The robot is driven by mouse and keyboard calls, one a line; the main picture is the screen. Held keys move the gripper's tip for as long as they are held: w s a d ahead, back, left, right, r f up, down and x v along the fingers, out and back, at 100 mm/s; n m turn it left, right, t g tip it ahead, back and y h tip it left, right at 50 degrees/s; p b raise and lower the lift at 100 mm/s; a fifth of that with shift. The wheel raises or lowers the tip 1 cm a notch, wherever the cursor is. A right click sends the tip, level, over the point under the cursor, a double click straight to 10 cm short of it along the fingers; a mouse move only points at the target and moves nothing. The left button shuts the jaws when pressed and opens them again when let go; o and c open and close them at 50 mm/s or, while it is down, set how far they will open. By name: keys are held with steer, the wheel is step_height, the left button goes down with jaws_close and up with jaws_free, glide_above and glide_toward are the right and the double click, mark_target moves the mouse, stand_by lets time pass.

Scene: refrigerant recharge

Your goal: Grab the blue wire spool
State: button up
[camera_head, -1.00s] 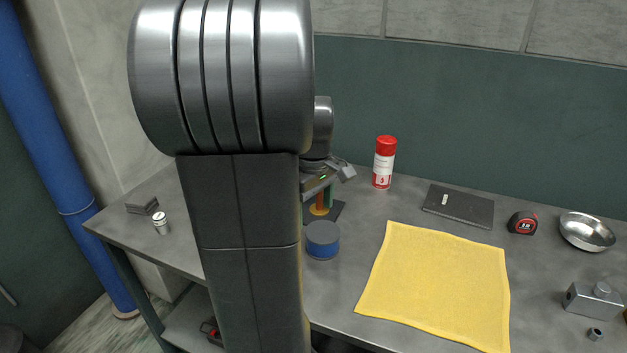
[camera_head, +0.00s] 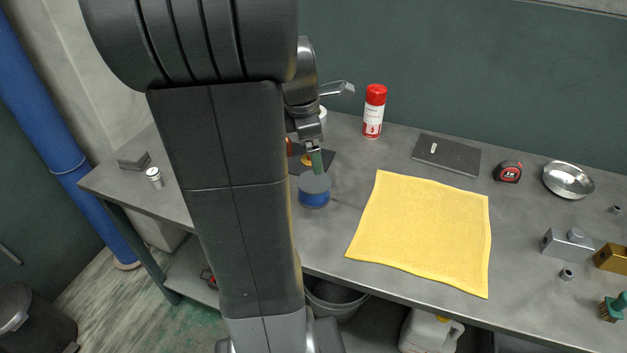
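The blue wire spool (camera_head: 314,198) is a short upright cylinder with a grey top and a blue side. It stands on the grey workbench, just right of my arm in the picture. My gripper (camera_head: 314,158) is just above the spool in the picture, pointing down. A small green piece shows at its lower end, over the spool's top edge; I cannot tell whether it is part of the gripper or touches the spool. My arm hides part of the gripper, and the gap between its fingers cannot be made out.
A dark plate (camera_head: 325,160) with an orange item lies behind the spool. A red-and-white can (camera_head: 374,112) stands farther back. A yellow cloth (camera_head: 422,232) lies to the right, with a dark flat box (camera_head: 446,155) behind it. A tape measure (camera_head: 508,171) and metal bowl (camera_head: 568,180) are farther right.

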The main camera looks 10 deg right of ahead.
mark_target(314, 182)
steer(key=w+f+n, duration=0.1)
steer(key=f+n, duration=0.2)
steer(key=f, duration=0.2)
steer(key=w+d+f+n+t+b, duration=0.1)
steer(key=f+n, duration=0.3)
steer(key=f, duration=0.2)
steer(key=w+d+f+n+t+b, duration=0.1)
steer(key=w+f+n, duration=0.1)
steer(key=f+n, duration=0.2)
step_height(314, 182, down, 2)
steer(key=shift+f+h, duration=0.2)
steer(key=shift+h, duration=0.2)
steer(key=shift+r, duration=0.15)
steer(key=c, duration=1.4)
